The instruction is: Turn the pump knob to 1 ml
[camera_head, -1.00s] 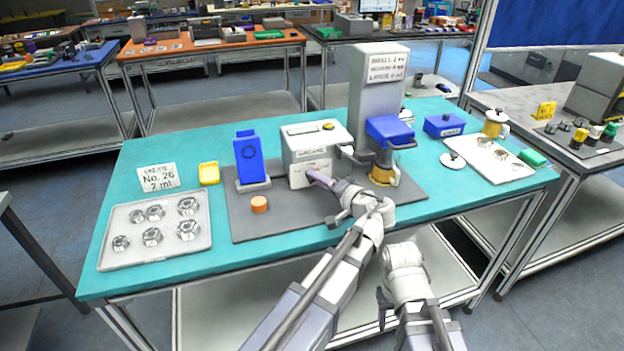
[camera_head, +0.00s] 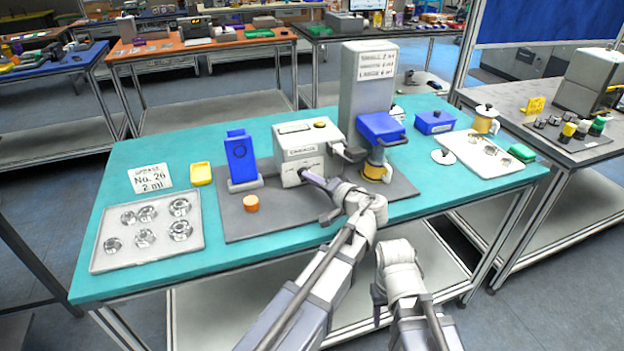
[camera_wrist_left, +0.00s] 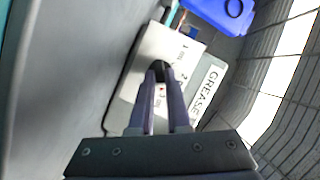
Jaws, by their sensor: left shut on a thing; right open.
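The grease pump (camera_head: 292,140) is a white box on the grey mat, with a label on its front. My left gripper (camera_head: 304,174) reaches its front from the right. In the left wrist view the purple fingers (camera_wrist_left: 161,82) are shut on a small dark knob (camera_wrist_left: 159,67) on the pump's white face, beside the "GREASE" label (camera_wrist_left: 208,90). The knob's setting cannot be read. A card (camera_head: 150,178) at the left reads "No. 26, 2 ml". My right gripper (camera_head: 378,300) is low in front of the table, its fingers barely visible, clear of everything.
A blue stand (camera_head: 241,158) and an orange cylinder (camera_head: 251,203) are left of the pump. A tall grey-white machine (camera_head: 367,85) with a blue head (camera_head: 381,128) stands right of it.

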